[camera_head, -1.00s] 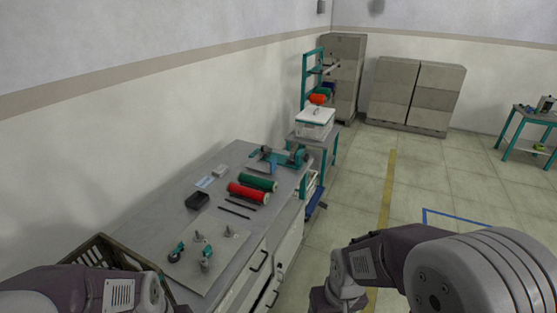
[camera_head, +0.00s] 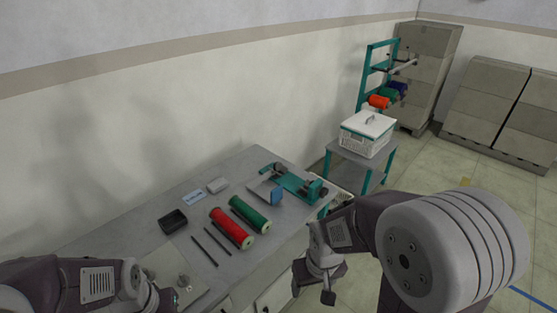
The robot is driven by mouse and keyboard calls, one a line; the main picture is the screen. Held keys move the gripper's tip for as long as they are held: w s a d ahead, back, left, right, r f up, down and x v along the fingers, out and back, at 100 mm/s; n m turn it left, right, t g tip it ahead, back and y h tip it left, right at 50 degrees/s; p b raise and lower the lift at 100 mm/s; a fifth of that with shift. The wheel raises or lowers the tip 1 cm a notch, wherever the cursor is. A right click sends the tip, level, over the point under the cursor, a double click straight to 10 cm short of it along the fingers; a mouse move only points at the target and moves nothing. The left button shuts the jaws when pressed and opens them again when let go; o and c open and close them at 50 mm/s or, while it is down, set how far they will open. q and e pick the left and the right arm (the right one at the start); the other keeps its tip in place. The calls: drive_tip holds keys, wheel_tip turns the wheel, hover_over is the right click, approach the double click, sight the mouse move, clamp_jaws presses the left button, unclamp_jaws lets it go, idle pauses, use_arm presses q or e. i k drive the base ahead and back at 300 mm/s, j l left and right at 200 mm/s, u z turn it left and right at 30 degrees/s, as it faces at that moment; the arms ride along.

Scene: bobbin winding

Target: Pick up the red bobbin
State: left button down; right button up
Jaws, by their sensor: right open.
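The red bobbin (camera_head: 231,228) lies on its side on the grey workbench, left of a green bobbin (camera_head: 249,214) that lies parallel to it. Nothing is holding it. My right gripper (camera_head: 314,285) is open and empty, in front of the bench's right edge and to the right of the red bobbin. My left arm comes in at the lower left. Its gripper is not clearly visible at the bottom edge.
A teal winding device (camera_head: 293,184) stands behind the bobbins. A black tray (camera_head: 173,222) sits left of the red bobbin, and two dark rods (camera_head: 211,246) lie in front. A white lidded basket (camera_head: 366,135) stands on a side table beyond the bench.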

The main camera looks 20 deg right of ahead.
sight(240, 236)
drive_tip(key=i+l+u, duration=0.35)
drive_tip(key=l, duration=0.6)
drive_tip(key=l+u, duration=0.3)
drive_tip(key=l, duration=0.7)
drive_tip(key=l+u, duration=0.35)
drive_tip(key=l, duration=0.7)
drive_tip(key=i+j+u, duration=0.15)
drive_tip(key=j+u, duration=0.2)
drive_tip(key=i+j+u, duration=0.25)
drive_tip(key=j+u, duration=0.15)
drive_tip(key=i+j+u, duration=0.35)
drive_tip(key=k+j, duration=0.05)
drive_tip(key=j, duration=0.05)
